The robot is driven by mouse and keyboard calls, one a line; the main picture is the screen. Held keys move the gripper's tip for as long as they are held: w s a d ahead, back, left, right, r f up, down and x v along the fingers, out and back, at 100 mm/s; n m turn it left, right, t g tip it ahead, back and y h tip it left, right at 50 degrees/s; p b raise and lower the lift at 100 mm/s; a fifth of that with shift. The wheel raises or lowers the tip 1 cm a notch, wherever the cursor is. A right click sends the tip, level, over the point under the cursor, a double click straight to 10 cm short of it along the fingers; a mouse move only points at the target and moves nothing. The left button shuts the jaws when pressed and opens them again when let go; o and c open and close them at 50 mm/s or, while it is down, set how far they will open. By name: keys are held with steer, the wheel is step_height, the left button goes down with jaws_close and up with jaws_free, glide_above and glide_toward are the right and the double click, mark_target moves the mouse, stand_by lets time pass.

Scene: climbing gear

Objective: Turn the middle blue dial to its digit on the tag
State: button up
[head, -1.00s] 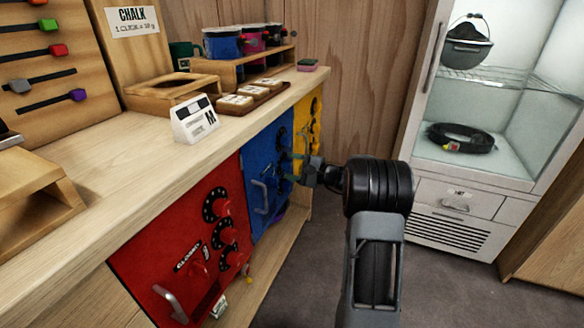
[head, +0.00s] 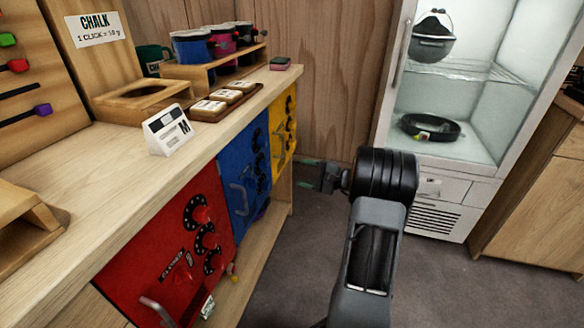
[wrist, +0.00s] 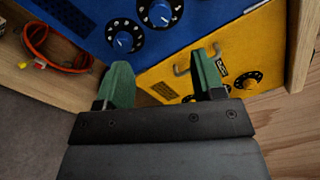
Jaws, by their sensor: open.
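The blue door (head: 236,178) is in the counter front, between red and yellow ones. Its dials are small and dark in the head view. In the wrist view, two blue dials with black numbered rings show at the top: one upper dial (wrist: 160,13) and one lower-left dial (wrist: 124,41). I cannot tell which is the middle one, and their digits are too small to read. My gripper (head: 311,174) is open and empty, out to the right of the doors; its green fingertips (wrist: 160,82) also show in the wrist view, apart from the dials. The dials' tag is not identifiable.
The red door (head: 185,245) and yellow door (head: 283,130) flank the blue one, with protruding handles. A white card marked M (head: 167,130) stands on the counter. An orange cord (wrist: 55,50) lies on the wooden shelf. Floor to the right is open before the glass cabinet (head: 445,90).

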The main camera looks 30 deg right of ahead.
steer(key=shift+v, duration=0.9)
steer(key=s+a+r+n+g+h+p, duration=0.1)
steer(key=s+a+r+n+g+p, duration=0.3)
steer(key=a+r+p, duration=0.45)
steer(key=s+a+r+n+g+h+p, duration=0.1)
steer(key=s+a+r+n+g+p, duration=0.2)
steer(key=a+r+g+p, duration=0.45)
steer(key=s+a+r+n+h+p, duration=0.2)
steer(key=s+r+h+p, duration=0.1)
steer(key=r+p, duration=0.3)
steer(key=s+a+r+n+t+h+p, duration=0.1)
steer(key=s+a+r+n+h+p, duration=0.1)
steer(key=s+r+p, duration=0.3)
steer(key=s+a+r+n+t+h+p, duration=0.1)
steer(key=s+a+r+n+h+p, duration=0.1)
steer(key=s+r+n+h+p, duration=0.2)
step_height(320, 180, up, 4)
steer(key=h+p, duration=0.1)
steer(key=p, duration=0.1)
steer(key=shift+s+a+p, duration=0.25)
steer(key=shift+a+p, duration=0.05)
steer(key=shift+p, duration=0.05)
steer(key=shift+f, duration=0.1)
